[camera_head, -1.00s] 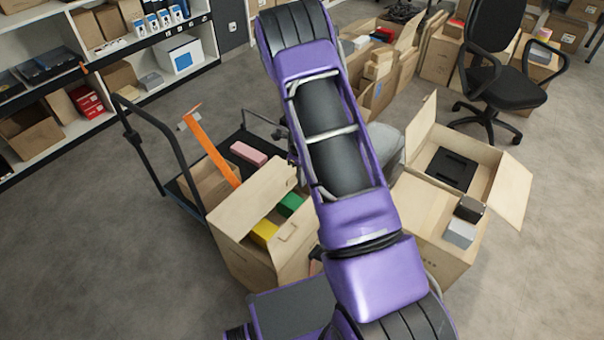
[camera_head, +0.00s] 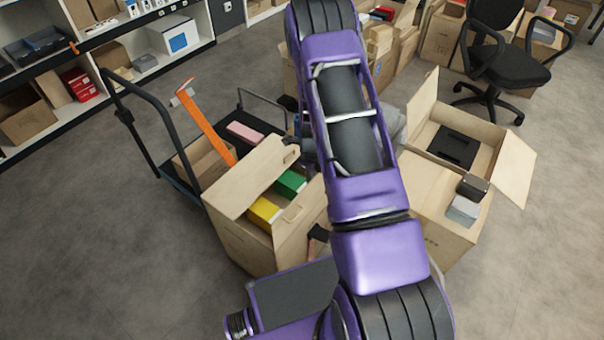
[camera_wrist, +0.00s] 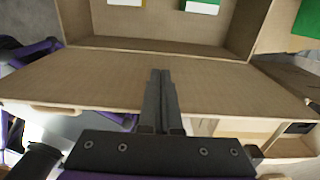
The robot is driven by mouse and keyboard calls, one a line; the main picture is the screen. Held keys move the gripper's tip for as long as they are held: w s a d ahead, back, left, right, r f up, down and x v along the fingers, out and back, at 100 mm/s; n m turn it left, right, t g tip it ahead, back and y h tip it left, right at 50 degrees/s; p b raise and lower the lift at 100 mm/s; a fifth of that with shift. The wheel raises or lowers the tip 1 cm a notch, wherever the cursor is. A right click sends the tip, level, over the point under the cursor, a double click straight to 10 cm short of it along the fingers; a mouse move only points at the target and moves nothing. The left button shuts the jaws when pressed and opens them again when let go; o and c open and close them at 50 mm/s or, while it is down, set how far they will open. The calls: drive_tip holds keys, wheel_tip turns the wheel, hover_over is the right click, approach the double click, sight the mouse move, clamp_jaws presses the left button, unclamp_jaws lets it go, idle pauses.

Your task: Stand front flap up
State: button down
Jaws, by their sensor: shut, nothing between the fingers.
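An open carton (camera_head: 236,240) stands left of my arm in the head view. It holds yellow (camera_head: 265,211) and green (camera_head: 291,183) items. In the wrist view, a wide cardboard flap (camera_wrist: 85,82) lies folded outward from the carton's opening. My gripper (camera_wrist: 160,74) is shut and empty, its fingertips over the middle of this flap. Contact is unclear.
A second open carton (camera_head: 436,222) with dark and grey items stands right of my arm. A black-framed cart (camera_head: 178,160) stands behind the first carton, with an orange strip (camera_head: 205,123). Shelves are at upper left, an office chair (camera_head: 497,65) at upper right. Floor at lower left is clear.

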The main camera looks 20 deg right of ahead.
wheel_tip(320, 180, up, 9)
drive_tip(key=p, duration=0.5)
drive_tip(key=shift+w+r+p, duration=0.15)
drive_tip(key=shift+p, duration=0.25)
drive_tip(key=shift+a, duration=0.1)
